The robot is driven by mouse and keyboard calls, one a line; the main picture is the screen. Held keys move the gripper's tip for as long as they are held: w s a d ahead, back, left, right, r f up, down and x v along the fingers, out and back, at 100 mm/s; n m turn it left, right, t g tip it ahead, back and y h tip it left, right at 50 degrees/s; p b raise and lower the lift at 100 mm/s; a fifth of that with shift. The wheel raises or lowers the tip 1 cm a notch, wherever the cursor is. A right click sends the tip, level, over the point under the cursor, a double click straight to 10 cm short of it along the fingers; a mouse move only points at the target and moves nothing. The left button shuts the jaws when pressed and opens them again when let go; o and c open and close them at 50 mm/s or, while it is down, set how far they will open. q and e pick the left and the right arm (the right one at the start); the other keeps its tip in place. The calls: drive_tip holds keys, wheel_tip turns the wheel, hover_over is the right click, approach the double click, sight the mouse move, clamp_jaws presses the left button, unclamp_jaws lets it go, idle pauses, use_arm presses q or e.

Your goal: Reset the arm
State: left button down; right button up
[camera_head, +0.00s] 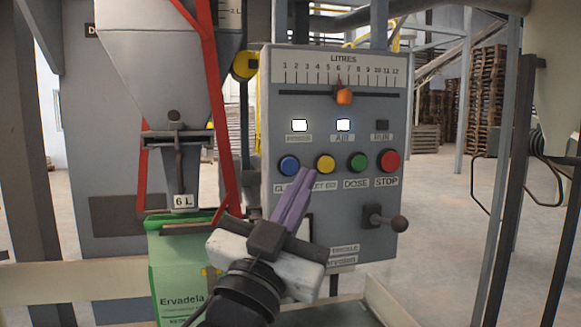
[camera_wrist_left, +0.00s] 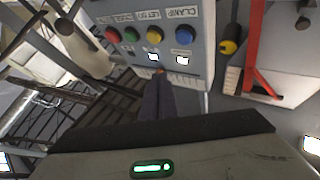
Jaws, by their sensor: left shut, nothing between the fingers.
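My left gripper (camera_head: 304,174) has its purple fingers shut together with nothing between them. It points up in front of the grey control panel (camera_head: 270,100), its tips just below the yellow button (camera_head: 325,163) and between the blue button (camera_head: 289,166) and the green button (camera_head: 358,162). I cannot tell whether the tips touch the panel. The shut fingers also show in the left wrist view (camera_wrist_left: 158,98), where the panel appears upside down. The gripper hides part of the panel's lower labels. My right gripper is not in view.
The red stop button (camera_head: 389,161) and a black-knobbed lever (camera_head: 388,221) are on the panel. An orange slider (camera_head: 344,96) stands near 6. Two lamps are lit; the run lamp (camera_head: 382,125) is dark. A green sack (camera_head: 178,270) hangs below the hopper (camera_head: 165,70) on the left.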

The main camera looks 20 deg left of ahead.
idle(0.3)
use_arm(q)
wheel_tip(320, 180, down, 35)
drive_tip(key=g+p, duration=0.1)
drive_tip(key=g, duration=0.7)
drive_tip(key=s+f+n+g+h+p, duration=0.1)
drive_tip(key=s+f+g, duration=0.6)
drive_tip(key=s+f, duration=1.5)
wheel_tip(320, 180, down, 3)
drive_tip(key=shift+s+a+f, duration=0.1)
drive_tip(key=shift+s+a, duration=0.15)
drive_tip(key=shift+s, duration=0.1)
